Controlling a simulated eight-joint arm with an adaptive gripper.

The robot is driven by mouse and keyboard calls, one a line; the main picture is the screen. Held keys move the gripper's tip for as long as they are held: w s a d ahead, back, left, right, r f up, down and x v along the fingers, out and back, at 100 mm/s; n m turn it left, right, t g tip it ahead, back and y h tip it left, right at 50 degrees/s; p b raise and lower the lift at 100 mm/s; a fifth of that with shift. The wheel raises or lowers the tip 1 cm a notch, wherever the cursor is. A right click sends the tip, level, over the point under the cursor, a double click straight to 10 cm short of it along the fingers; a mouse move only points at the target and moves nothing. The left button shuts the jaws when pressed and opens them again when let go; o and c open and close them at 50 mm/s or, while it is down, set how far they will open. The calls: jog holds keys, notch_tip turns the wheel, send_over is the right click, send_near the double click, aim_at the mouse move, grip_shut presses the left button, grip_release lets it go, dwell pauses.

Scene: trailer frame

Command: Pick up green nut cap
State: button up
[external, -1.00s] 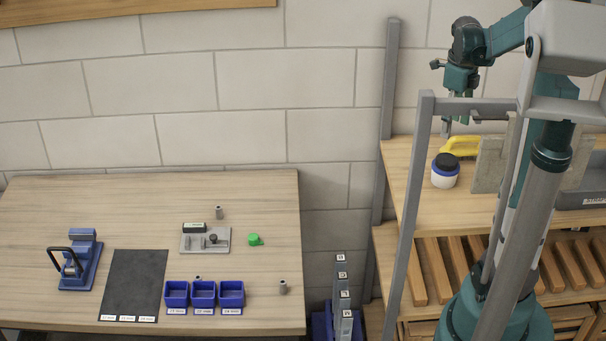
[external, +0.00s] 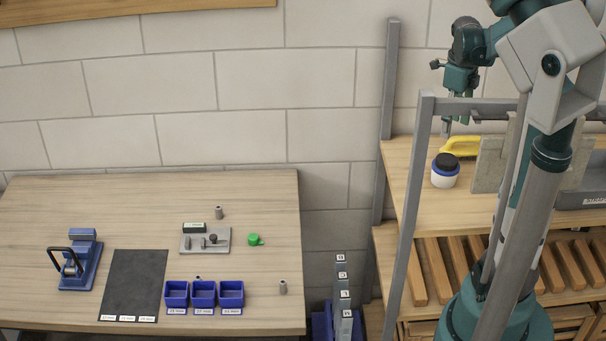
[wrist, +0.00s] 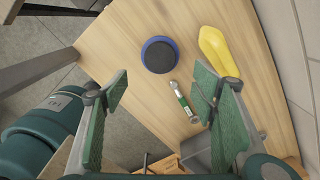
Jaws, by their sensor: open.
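The green nut cap (external: 254,239) lies on the left wooden table, to the right of a grey metal plate with small fittings (external: 206,240). It is not in the wrist view. My gripper (external: 460,116) is at the upper right, above the wooden shelf and far from the cap. In the wrist view its two green-padded fingers (wrist: 160,92) are wide apart with nothing held between them.
Blue bins (external: 203,294), a black mat (external: 134,285) and a blue clamp-like tool (external: 80,260) sit on the left table. A metal post (external: 409,200) stands between table and shelf. The shelf holds a white jar (external: 445,179) and a yellow object (external: 461,145).

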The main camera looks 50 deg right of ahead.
dwell(0.3)
jog(key=c, duration=0.7)
jog(key=shift+o, duration=0.2)
jog(key=shift+w, duration=0.1)
jog(key=w+a+f+n+b, duration=0.2)
jog(key=w+a+f+n, duration=0.35)
jog(key=w+a, duration=0.55)
jog(key=w+a+f+n+b, duration=0.2)
jog(key=w+a+f+n, duration=0.3)
jog(key=w+a, duration=0.55)
jog(key=w+a+f+n+b, duration=0.1)
jog(key=w+a+f, duration=0.3)
jog(key=a, duration=0.5)
jog(key=w+a+f+n+h+b, duration=0.1)
jog(key=w+a+f+n, duration=0.3)
jog(key=a, duration=0.6)
jog(key=w+a+f+n+b, duration=0.2)
jog(key=a+f, duration=0.4)
jog(key=a, duration=0.3)
jog(key=shift+w+a+n, duration=0.15)
jog(key=shift+w+n, duration=0.25)
jog(key=shift+w, duration=0.3)
jog(key=shift+w+a+n, duration=0.1)
jog(key=shift+w+n, duration=0.25)
jog(key=shift+w, duration=0.3)
jog(key=shift+f, duration=0.1)
